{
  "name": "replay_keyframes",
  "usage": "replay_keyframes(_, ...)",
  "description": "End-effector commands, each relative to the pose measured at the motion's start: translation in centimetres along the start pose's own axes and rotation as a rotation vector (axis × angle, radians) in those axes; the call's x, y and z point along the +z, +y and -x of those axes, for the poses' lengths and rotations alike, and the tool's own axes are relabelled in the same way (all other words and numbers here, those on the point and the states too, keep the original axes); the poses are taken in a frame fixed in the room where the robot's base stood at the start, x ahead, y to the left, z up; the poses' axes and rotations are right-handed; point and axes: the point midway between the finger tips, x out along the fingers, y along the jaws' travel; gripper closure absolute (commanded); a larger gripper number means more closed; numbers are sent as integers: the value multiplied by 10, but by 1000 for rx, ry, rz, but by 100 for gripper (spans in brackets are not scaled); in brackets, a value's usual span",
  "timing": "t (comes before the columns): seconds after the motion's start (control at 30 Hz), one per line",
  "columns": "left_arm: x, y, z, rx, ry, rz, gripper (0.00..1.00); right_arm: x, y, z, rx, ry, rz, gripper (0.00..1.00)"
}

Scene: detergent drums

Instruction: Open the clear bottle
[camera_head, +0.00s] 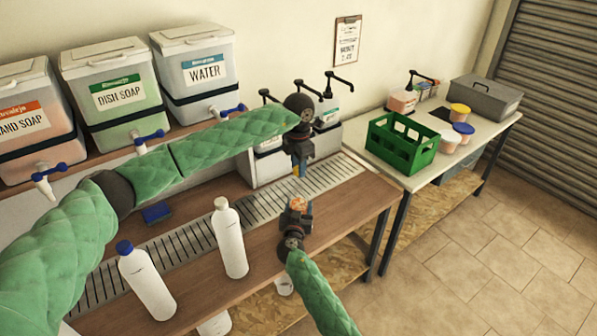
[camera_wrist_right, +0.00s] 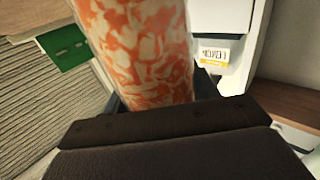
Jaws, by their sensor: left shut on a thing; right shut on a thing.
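My right gripper (camera_head: 297,207) is shut on a rounded thing with an orange-and-white mottled surface, and holds it above the counter's front edge. In the right wrist view this mottled thing (camera_wrist_right: 140,50) stands up from the jaws, its top out of frame. I cannot tell whether it is the clear bottle. My left gripper (camera_head: 299,172) points down just above the right one. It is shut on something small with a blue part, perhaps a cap. Whether that touches the mottled thing is too small to tell.
A white bottle with a blue cap (camera_head: 147,282) and another white bottle (camera_head: 229,238) stand on the wooden counter. Labelled dispensers with taps (camera_head: 195,72) line the shelf behind. A blue object (camera_head: 157,212) lies near the drain grate. A green crate (camera_head: 402,143) stands on the right table.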

Motion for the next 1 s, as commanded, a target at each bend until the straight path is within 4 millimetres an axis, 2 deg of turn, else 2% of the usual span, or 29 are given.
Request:
replay_keyframes(0.17,0,0,-1,0,1,0,98,1,0,0,0,-1,0,100)
replay_keyframes(0.2,0,0,-1,0,1,0,98,1,0,0,0,-1,0,33)
replay_keyframes(0.3,0,0,-1,0,1,0,98,1,0,0,0,-1,0,16)
replay_keyframes(0.67,0,0,-3,0,1,0,98,2,0,4,0,-1,0,16)
replay_keyframes(0.77,0,0,-7,0,1,0,98,3,0,12,0,0,-2,16)
replay_keyframes(1.0,0,0,-24,0,1,0,98,6,0,52,-1,-1,-2,16)
